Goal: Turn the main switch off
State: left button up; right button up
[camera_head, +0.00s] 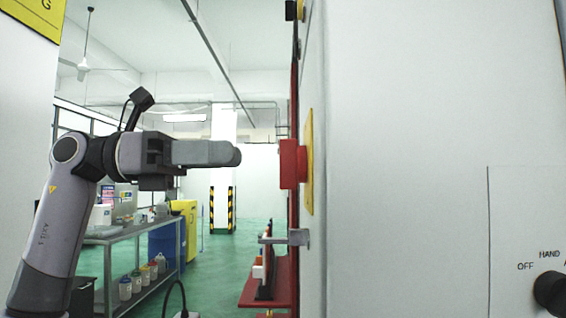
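A red switch (290,163) sits on a yellow plate (309,162) on the side face of a pale cabinet (430,110), seen edge-on. It is most likely the main switch; its turned position cannot be read from this angle. My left gripper (236,154) comes in from the left at about the same height, pointing at the red switch. A gap shows between its tips and the switch. The fingers are seen side-on as one grey block, so their opening is hidden. My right gripper is out of view.
A black knob (551,291) marked OFF and HAND is on a panel at lower right. A metal latch (286,238) sticks out below the red switch. A red shelf (267,292) stands below it. A metal bench (113,238) with several containers is behind my arm.

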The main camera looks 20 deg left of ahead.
aim_at(292, 164)
pick_arm(q)
jog(key=x, duration=0.7)
jog(key=shift+a+r, duration=0.1)
jog(key=shift+r, duration=0.05)
grip_shut()
